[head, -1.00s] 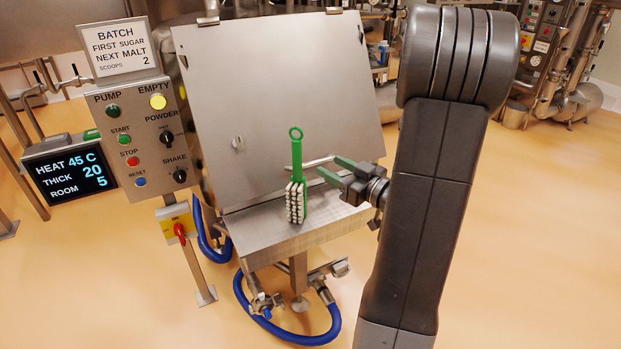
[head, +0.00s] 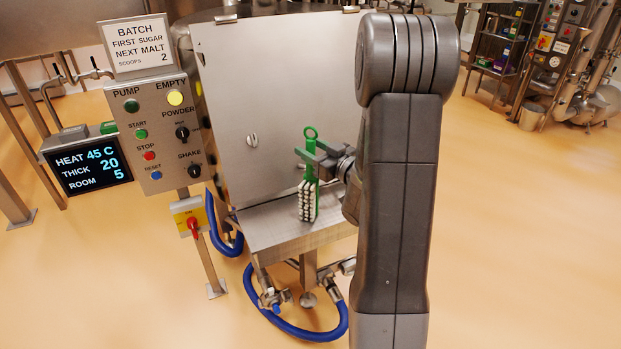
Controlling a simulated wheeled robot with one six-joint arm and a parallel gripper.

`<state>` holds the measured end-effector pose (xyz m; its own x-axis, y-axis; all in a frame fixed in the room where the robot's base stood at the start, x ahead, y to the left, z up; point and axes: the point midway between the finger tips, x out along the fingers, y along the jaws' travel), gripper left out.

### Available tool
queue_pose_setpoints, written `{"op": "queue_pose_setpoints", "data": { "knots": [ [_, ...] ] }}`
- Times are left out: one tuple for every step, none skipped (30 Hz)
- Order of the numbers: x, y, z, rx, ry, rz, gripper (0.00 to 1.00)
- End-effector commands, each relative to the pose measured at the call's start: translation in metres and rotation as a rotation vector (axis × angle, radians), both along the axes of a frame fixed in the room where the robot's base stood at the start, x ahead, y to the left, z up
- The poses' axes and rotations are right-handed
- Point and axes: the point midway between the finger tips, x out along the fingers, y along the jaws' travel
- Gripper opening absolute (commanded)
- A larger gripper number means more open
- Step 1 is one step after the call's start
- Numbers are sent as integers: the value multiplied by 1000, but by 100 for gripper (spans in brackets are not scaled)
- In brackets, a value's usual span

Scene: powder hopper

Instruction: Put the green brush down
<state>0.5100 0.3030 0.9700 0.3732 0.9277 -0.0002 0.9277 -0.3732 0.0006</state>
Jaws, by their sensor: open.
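The green brush (head: 309,180) stands upright on the steel ledge (head: 267,228) in front of the hopper's sloping lid (head: 235,90). Its white bristles are low down and its ring-ended handle points up. My gripper (head: 312,159) is open at the brush's handle, one finger showing on its left side. The handle appears to lie between the fingers; whether either finger touches it I cannot tell. My arm hides the right end of the ledge and part of the lid.
A control panel (head: 150,140) with a batch sign and a display (head: 88,172) stands left of the hopper. A red-handled yellow switch box (head: 189,216) is below it. A blue hose (head: 300,334) loops under the ledge. The ledge left of the brush is clear.

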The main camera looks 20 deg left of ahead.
Motion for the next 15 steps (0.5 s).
{"op": "queue_pose_setpoints", "data": {
  "knots": [
    [1, 4, 0, -1, 0, 1, 48],
    [2, 5, 0, -1, 0, 1, 48],
    [2, 6, 0, -1, 0, 0, 48],
    [3, 7, 0, 0, 0, 0, 48],
    [3, 7, 0, 0, 0, -1, 48],
    [3, 7, 0, 0, 0, -1, 48],
    [3, 6, 0, 0, 0, -1, 48],
    [3, 6, 0, 0, 0, -1, 48],
    [3, 6, 0, 0, 0, -1, 48],
    [3, 6, 0, 0, 0, -1, 42],
    [3, 6, 0, 0, 0, -1, 36],
    [3, 6, 0, 0, 0, -1, 28],
    [3, 6, 0, 0, 0, -1, 22],
    [3, 6, 0, 0, 0, -1, 16],
    [3, 6, 0, 0, 0, -1, 8]
  ]
}}
